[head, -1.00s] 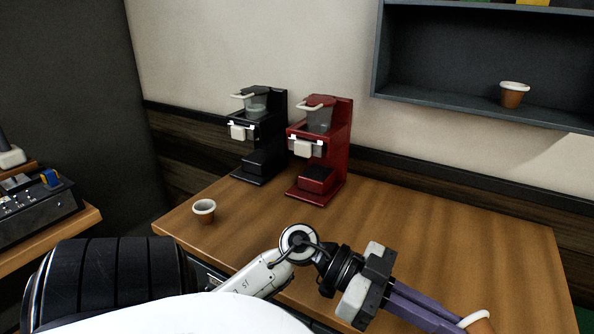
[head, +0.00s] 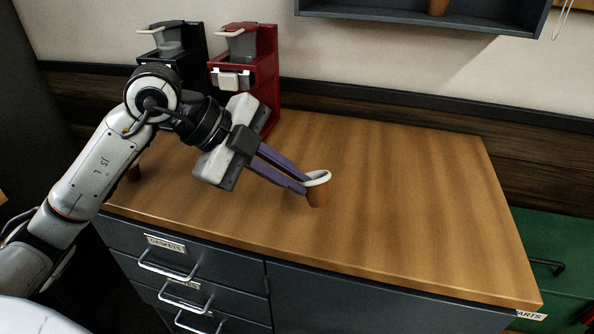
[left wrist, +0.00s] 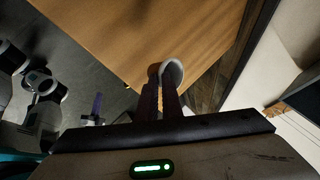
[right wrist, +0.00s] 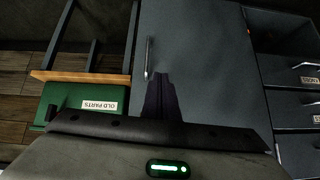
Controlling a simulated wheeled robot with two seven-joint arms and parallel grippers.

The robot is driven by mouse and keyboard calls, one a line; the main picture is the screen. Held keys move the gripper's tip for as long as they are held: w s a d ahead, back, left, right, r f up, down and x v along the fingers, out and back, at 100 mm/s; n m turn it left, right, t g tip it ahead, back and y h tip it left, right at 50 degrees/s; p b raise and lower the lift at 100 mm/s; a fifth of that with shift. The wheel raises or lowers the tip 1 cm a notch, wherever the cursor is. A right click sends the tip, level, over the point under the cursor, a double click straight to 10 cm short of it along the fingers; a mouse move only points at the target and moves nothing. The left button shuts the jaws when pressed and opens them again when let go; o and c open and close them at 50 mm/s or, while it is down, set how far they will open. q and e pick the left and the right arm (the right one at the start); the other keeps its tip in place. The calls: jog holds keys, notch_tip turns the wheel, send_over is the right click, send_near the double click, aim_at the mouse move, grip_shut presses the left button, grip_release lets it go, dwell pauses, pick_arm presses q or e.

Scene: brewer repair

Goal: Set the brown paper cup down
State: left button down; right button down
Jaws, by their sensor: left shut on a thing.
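The brown paper cup (head: 318,195), with a white rim, is upright or nearly so over the middle of the wooden counter (head: 400,200). My left gripper (head: 305,184) reaches it from the left and is shut on its rim side. I cannot tell whether the cup's base touches the counter. In the left wrist view the cup (left wrist: 173,72) shows at the fingertips, its white rim facing right. My right gripper (right wrist: 160,80) shows only in the right wrist view; its fingers are together and empty, in front of a dark cabinet door.
A red brewer (head: 262,80) and a black brewer (head: 165,45) stand at the back left, partly behind my left arm. A wall shelf (head: 490,22) hangs above. The counter's right half is clear.

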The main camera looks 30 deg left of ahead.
pick_arm(q)
jog(key=w+a+r+t+y+b, duration=0.25)
jog(key=a+y, duration=0.25)
jog(key=a, duration=0.4)
jog(key=b, duration=0.1)
send_over(257, 206)
notch_tip(257, 206, down, 4)
notch_tip(257, 206, down, 4)
jog(key=shift+r+m+g+b, duration=0.1)
jog(key=shift+m+g+b, duration=0.15)
jog(key=shift+m+b, duration=0.15)
jog(key=shift+f, duration=0.45)
jog(key=shift+f, duration=0.1)
jog(key=c, duration=1.9)
grip_release()
